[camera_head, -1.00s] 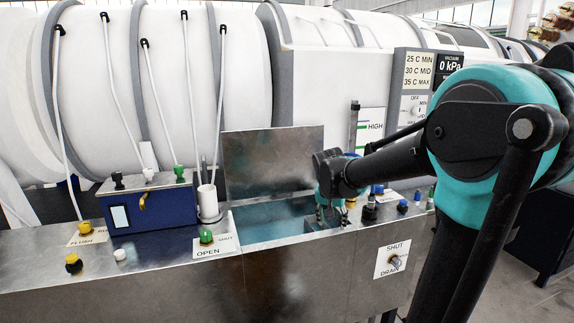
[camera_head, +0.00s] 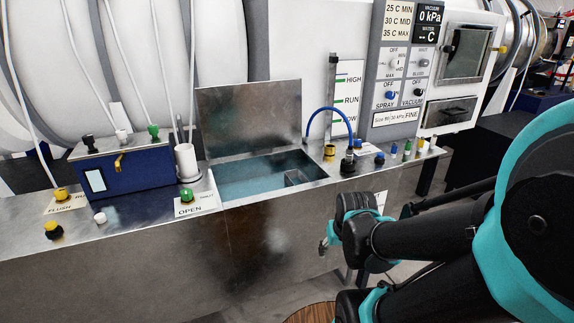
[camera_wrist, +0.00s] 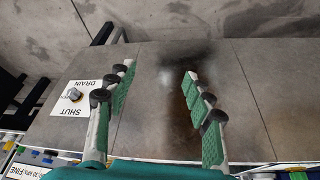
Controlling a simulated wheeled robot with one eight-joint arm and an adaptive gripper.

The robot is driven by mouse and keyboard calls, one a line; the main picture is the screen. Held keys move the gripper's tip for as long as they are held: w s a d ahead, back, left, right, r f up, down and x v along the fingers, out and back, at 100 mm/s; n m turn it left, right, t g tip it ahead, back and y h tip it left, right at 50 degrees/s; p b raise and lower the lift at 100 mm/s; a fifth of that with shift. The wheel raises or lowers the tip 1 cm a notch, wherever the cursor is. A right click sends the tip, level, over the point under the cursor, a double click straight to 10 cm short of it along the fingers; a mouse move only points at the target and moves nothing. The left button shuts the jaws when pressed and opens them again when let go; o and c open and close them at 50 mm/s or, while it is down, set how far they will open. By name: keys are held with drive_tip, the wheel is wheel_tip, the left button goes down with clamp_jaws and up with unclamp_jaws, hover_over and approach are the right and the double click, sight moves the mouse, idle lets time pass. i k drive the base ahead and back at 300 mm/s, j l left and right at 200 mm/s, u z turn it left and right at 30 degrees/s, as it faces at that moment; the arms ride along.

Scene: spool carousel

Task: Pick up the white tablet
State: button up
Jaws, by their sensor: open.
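A small white piece (camera_head: 100,217), which looks like the white tablet, sits on the steel counter (camera_head: 140,218) at the left in the head view, beside a yellow-topped knob (camera_head: 53,230). It does not show in the wrist view. My gripper (camera_head: 324,247) is far to its right, in front of the counter's front panel and below the basin. In the wrist view my gripper (camera_wrist: 160,73) is open, with nothing between its green-padded fingers. The steel panel lies beyond them.
An open basin of bluish liquid (camera_head: 245,180) with a raised lid (camera_head: 250,115) is mid-counter. A blue box with valves (camera_head: 130,187) and a white cylinder (camera_head: 187,160) stand left of it. The SHUT/DRAIN plate (camera_wrist: 72,98) is on the panel.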

sight(99, 218)
drive_tip(key=u, duration=1.6)
